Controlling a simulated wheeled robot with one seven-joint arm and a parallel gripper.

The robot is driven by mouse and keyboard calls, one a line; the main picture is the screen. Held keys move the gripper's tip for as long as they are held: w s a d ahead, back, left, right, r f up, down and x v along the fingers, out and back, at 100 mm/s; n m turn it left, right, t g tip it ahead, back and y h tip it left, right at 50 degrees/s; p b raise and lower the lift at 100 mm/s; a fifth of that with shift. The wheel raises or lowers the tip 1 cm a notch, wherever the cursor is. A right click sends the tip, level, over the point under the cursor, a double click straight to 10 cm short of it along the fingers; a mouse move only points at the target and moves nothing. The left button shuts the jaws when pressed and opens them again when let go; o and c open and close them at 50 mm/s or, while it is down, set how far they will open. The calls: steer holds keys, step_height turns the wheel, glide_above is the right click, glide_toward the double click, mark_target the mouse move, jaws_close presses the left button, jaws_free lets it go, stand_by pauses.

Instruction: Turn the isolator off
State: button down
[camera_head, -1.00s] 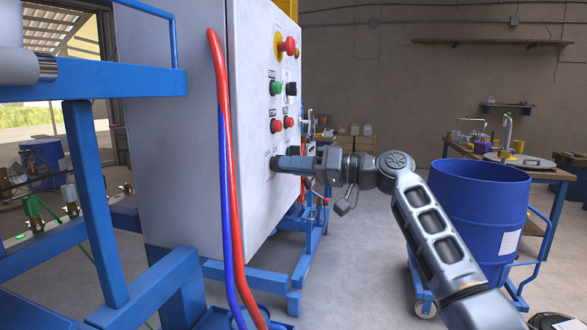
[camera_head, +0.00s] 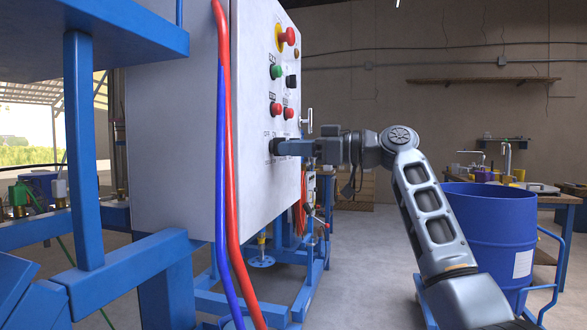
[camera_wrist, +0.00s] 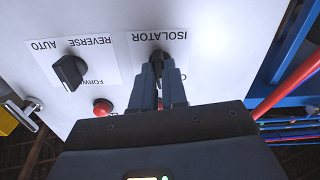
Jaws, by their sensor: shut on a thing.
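The isolator knob (camera_wrist: 159,55) is a small black knob under an ISOLATOR label that reads upside down in the wrist view. It sits low on the pale control panel (camera_head: 262,200). My gripper (camera_wrist: 158,80) is shut on the knob, a finger on each side. In the head view my gripper (camera_head: 283,147) reaches the panel from the right, just below small OFF and ON lettering. The fingers hide much of the knob, and its exact pointing direction cannot be told.
A black selector (camera_wrist: 69,72) marked AUTO, REVERSE and FORWARD and a red button (camera_wrist: 102,107) are near my fingers. Green and red buttons and a red emergency stop (camera_head: 287,36) are higher. Red and blue hoses (camera_head: 222,130) run down the panel's near edge. A blue drum (camera_head: 490,235) stands right.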

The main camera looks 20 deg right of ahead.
steer(key=n+b, duration=0.4)
steer(key=n, duration=0.2)
steer(key=shift+n, duration=0.3)
stand_by(0.4)
steer(key=c, duration=1.2)
jaws_free()
steer(key=shift+o, duration=0.2)
steer(key=shift+d, duration=0.1)
steer(key=v, duration=0.7)
steer(key=shift+s+d, duration=0.25)
steer(key=shift+f, duration=0.1)
